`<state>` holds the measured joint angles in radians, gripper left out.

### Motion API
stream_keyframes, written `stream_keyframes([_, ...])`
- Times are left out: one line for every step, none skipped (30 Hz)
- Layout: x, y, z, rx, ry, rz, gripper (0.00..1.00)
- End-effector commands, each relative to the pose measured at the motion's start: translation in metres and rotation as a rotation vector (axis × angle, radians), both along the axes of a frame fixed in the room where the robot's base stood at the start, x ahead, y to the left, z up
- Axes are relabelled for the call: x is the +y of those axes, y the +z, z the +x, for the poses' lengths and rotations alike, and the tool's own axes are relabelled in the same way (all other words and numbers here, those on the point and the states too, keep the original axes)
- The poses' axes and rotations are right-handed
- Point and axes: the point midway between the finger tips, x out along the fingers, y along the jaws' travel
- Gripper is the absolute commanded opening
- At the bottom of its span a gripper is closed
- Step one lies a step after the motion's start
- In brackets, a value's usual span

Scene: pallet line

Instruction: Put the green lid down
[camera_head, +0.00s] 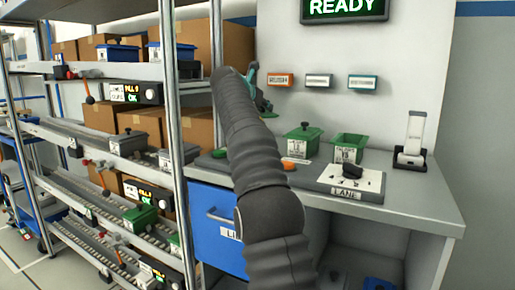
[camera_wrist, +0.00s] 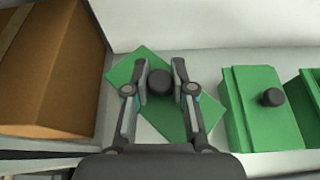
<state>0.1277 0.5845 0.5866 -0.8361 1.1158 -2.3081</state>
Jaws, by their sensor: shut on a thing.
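In the wrist view, my gripper (camera_wrist: 160,84) is shut on the dark round knob of the green lid (camera_wrist: 186,122). The lid is a flat green plate, turned at an angle under the fingers, with corners showing at upper left and lower right. A pale surface lies below it; I cannot tell the gap. In the head view, my arm hides most of the gripper and lid.
A lidded green box (camera_head: 300,142) stands right of the held lid, also in the wrist view (camera_wrist: 255,125). An open green box (camera_head: 349,142) is beside it. A brown carton (camera_wrist: 50,70) is close on the left. A lane board (camera_head: 350,193) lies in front.

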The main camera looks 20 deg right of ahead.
Motion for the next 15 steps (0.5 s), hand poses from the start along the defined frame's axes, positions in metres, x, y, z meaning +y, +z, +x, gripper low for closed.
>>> stream_keyframes([0.006, -0.003, 0.007, 0.000, 0.012, 0.000, 0.03])
stream_keyframes([0.009, -0.004, 0.010, -0.001, 0.017, 0.000, 0.03])
stream_keyframes([0.011, -0.006, 0.013, -0.001, 0.022, 0.000, 0.03])
stream_keyframes([0.013, -0.007, 0.014, -0.001, 0.025, 0.000, 0.03])
stream_keyframes([0.013, -0.008, 0.015, -0.001, 0.026, -0.001, 0.03])
stream_keyframes([0.014, -0.011, 0.015, -0.001, 0.027, -0.002, 0.03])
stream_keyframes([0.014, -0.013, 0.016, 0.001, 0.028, -0.002, 0.03])
stream_keyframes([0.014, -0.016, 0.016, 0.000, 0.026, -0.001, 0.03])
stream_keyframes([0.013, -0.020, 0.015, 0.002, 0.026, -0.003, 0.03])
stream_keyframes([0.014, -0.023, 0.015, 0.001, 0.027, -0.002, 0.03])
stream_keyframes([0.014, -0.026, 0.015, 0.002, 0.027, -0.001, 0.03])
stream_keyframes([0.014, -0.031, 0.015, 0.003, 0.027, -0.001, 0.03])
stream_keyframes([0.014, -0.034, 0.014, 0.002, 0.028, -0.001, 0.03])
stream_keyframes([0.013, -0.041, 0.015, 0.002, 0.027, -0.002, 0.03])
stream_keyframes([0.013, -0.047, 0.015, 0.003, 0.027, -0.001, 0.03])
